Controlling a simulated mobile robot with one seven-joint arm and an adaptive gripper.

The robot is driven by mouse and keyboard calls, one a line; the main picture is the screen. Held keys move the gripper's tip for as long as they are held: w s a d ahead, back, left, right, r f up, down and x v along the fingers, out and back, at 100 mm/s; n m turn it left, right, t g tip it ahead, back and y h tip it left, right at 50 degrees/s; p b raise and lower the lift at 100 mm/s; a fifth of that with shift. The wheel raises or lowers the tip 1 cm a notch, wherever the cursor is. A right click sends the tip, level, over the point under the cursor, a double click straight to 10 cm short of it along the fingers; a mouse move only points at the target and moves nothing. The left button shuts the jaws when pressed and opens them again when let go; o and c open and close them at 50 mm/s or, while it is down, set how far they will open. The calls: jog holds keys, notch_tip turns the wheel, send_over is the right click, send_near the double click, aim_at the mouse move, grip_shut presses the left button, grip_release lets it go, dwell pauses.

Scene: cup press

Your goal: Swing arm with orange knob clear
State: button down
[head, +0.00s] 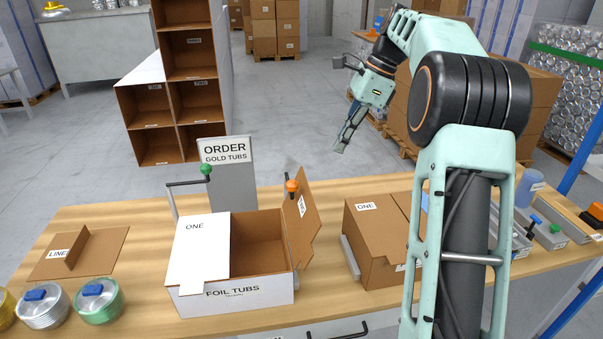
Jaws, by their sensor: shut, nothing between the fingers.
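The orange knob (291,186) stands at the right side of the open foil tubs box (235,291), on a short dark arm just left of the raised right flap (302,215). Most of that arm is hidden by the flap and box. My gripper (338,148) points down, shut and empty, above and to the right of the orange knob. It is clearly apart from the knob and the flap.
A green knob (206,169) sits on another arm at the box's back left. An order sign (224,152) stands behind the box. A closed carton (377,245) is to the right. Foil tubs (98,300) and a cardboard divider (78,252) lie left on the wooden table (150,217).

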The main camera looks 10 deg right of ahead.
dwell(0.3)
jog(key=b, duration=0.1)
send_near(307, 188)
notch_tip(307, 188, down, 5)
jog(key=a, duration=0.3)
jog(key=shift+w+a+f+p, duration=0.25)
jog(key=shift+w+f+p, duration=0.05)
jog(key=shift+w+f, duration=0.1)
jog(key=shift+a+r, duration=0.1)
jog(key=shift+s+a+m, duration=0.15)
jog(key=shift+a+m, duration=0.15)
jog(key=shift+m, duration=0.1)
jog(key=shift+a, duration=0.15)
